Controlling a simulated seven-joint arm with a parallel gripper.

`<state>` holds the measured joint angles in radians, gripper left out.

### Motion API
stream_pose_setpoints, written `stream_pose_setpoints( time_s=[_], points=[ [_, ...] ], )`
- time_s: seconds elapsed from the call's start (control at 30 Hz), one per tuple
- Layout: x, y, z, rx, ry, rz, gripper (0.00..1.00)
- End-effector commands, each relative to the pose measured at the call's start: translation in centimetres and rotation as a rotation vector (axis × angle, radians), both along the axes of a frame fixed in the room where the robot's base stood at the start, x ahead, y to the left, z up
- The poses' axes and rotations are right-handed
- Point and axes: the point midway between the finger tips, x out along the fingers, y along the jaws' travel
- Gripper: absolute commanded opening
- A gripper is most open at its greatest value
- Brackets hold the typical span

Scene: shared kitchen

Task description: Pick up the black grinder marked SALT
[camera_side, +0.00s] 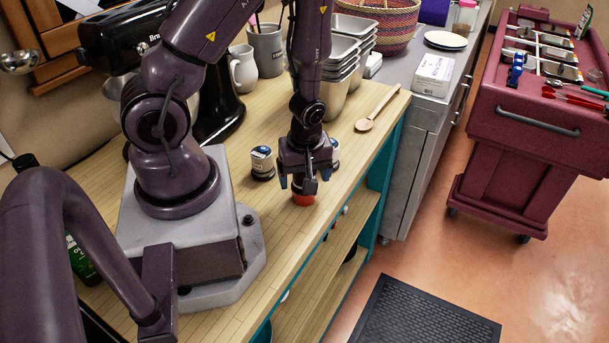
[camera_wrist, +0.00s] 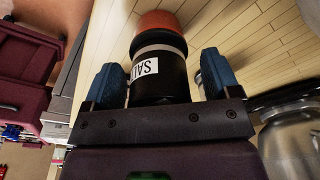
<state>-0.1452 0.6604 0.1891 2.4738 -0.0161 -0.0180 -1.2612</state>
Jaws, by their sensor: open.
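In the wrist view the grinder (camera_wrist: 160,82) shows a black body, a white label with "SAL" readable, a pale band and an orange-red end. In the wrist view the two blue fingers of my gripper (camera_wrist: 162,75) are open, one on either side of the grinder, with a gap visible on the right.
A wooden spoon (camera_side: 377,108) and stacked metal pans (camera_side: 341,75) lie farther back. The counter's right edge is close by.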

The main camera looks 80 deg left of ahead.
Motion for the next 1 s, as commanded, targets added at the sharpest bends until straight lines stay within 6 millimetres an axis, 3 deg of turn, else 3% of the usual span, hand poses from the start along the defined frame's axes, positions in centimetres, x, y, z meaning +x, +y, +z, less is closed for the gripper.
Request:
stream_pose_setpoints(
  time_s=[0.27, 0.57, 0.83, 1.0],
  points=[
    [0.0, 0.0, -0.2, 0.000, -0.001, 0.000, 0.82],
    [0.0, 0.0, -0.2, 0.000, -0.002, 0.000, 0.14],
    [0.1, 0.0, 0.0, 0.001, -0.002, 0.000, 0.14],
    [0.2, 0.1, 1.1, 0.002, -0.005, -0.001, 0.14]
  ],
)
